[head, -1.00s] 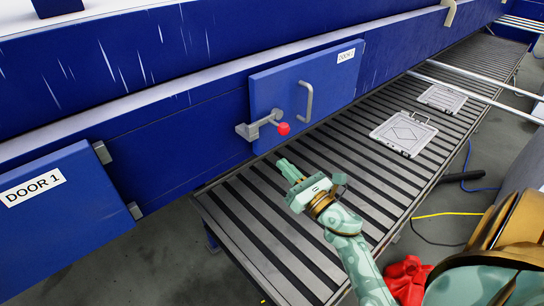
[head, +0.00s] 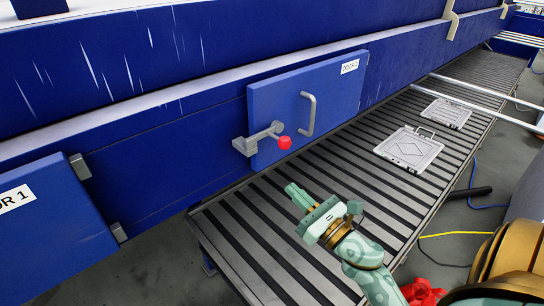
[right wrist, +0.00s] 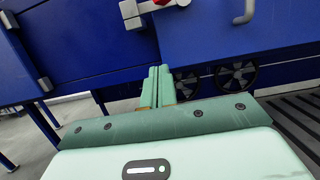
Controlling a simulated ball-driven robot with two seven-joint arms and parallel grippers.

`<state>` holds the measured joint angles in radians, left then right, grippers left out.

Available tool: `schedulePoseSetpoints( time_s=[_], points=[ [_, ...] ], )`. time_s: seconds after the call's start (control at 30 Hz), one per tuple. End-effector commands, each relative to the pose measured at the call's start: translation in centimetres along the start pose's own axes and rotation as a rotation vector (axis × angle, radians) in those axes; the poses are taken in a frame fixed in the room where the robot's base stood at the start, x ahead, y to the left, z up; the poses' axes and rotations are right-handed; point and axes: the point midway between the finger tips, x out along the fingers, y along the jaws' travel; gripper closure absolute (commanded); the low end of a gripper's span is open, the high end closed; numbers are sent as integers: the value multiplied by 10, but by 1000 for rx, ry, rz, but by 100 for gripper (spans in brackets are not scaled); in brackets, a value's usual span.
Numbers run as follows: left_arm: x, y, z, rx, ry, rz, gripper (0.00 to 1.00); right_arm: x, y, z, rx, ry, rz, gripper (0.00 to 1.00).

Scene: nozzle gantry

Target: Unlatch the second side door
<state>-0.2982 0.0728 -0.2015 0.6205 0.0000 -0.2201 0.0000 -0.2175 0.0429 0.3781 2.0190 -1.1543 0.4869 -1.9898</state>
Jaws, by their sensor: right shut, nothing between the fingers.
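The second side door (head: 335,95) is a blue panel on the gantry's side, labelled at its top right, with a grey pull handle (head: 309,114). It looks shut. A grey latch (head: 258,138) with a red ball knob (head: 284,142) sits at its left edge; the latch arm lies across the edge. In the right wrist view the latch (right wrist: 140,8) shows at the top, partly cut off. My right gripper (head: 294,190) is shut and empty, below the knob and apart from it, above the slatted conveyor. In the wrist view its fingers (right wrist: 157,75) are together. My left gripper is not in view.
The slatted conveyor (head: 262,232) runs along under the door. Two grey plates (head: 410,148) (head: 446,112) lie on it to the right. Door 1 (head: 50,235) stands at the left, with hinges on its right edge. Metal rails (head: 487,100) cross the conveyor farther back.

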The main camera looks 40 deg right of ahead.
Motion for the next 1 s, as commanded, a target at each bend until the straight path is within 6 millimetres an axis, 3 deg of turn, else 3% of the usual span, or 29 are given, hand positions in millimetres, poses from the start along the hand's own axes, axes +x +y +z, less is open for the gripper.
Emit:
schedulePoseSetpoints(
  time_s=[0.33, 0.8, 1.0],
  points=[
    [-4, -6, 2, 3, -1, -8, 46, 10, 0, 3, 1, -3, 0, 100],
    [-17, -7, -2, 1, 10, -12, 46, 103, 0, 5, 0, -4, 0, 100],
    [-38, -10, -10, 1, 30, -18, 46, 109, 0, 36, 0, -5, 0, 100]
  ],
)
